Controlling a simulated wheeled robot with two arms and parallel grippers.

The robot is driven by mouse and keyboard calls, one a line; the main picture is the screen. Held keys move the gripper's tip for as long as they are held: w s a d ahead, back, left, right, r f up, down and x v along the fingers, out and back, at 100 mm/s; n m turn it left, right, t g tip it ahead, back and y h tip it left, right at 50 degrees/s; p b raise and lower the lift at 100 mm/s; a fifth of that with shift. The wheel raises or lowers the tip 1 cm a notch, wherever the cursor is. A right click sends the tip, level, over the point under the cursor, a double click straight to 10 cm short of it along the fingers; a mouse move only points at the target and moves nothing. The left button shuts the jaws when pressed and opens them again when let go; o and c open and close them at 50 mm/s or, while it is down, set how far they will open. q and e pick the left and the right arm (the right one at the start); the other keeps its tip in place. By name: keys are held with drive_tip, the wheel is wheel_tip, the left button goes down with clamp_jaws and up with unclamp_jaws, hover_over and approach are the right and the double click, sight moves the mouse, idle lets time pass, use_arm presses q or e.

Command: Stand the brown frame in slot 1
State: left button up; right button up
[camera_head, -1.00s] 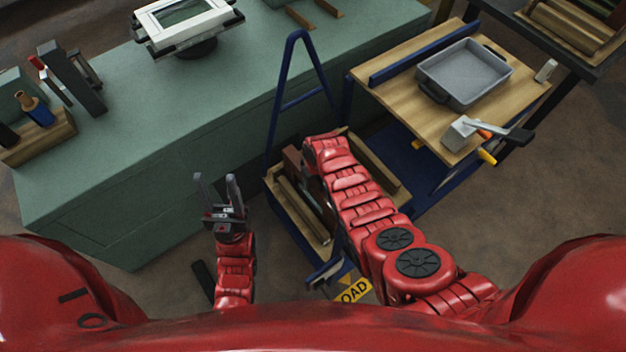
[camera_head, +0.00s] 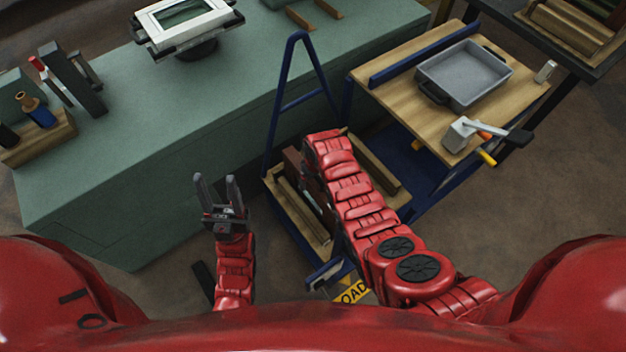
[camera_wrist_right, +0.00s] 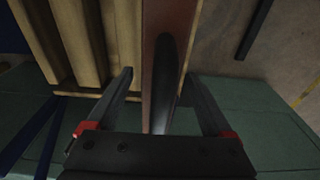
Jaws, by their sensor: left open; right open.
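The brown frame (camera_head: 294,162) stands edge-up in a wooden rack on the blue cart, mostly hidden behind my right arm in the head view. In the right wrist view the brown frame (camera_wrist_right: 172,20) shows as a narrow reddish-brown edge, with a dark long shape along it. My right gripper (camera_wrist_right: 158,76) is open, with one finger on each side of the frame and visible gaps. It is hidden in the head view. My left gripper (camera_head: 218,180) is open and empty, left of the cart. I cannot tell which slot is slot 1.
A green bench (camera_head: 200,110) runs behind the cart. The cart's blue handle (camera_head: 290,90) rises beside it. At right, a wooden-topped table (camera_head: 390,88) holds a grey tray (camera_head: 425,72) and a mallet (camera_head: 462,132). Another slotted wooden rack (camera_head: 565,30) stands at far right.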

drive_tip(key=shift+r, duration=0.55)
drive_tip(key=shift+s+d+r+b, duration=0.2)
drive_tip(key=shift+r+b, duration=0.1)
drive_tip(key=shift+r, duration=1.2)
drive_tip(key=shift+s+d+r+b, duration=0.15)
drive_tip(key=shift+r+b, duration=0.2)
drive_tip(key=shift+r, duration=1.1)
drive_tip(key=shift+s+d+r+b, duration=0.1)
drive_tip(key=shift+s+r+b, duration=0.15)
drive_tip(key=shift+r, duration=1.25)
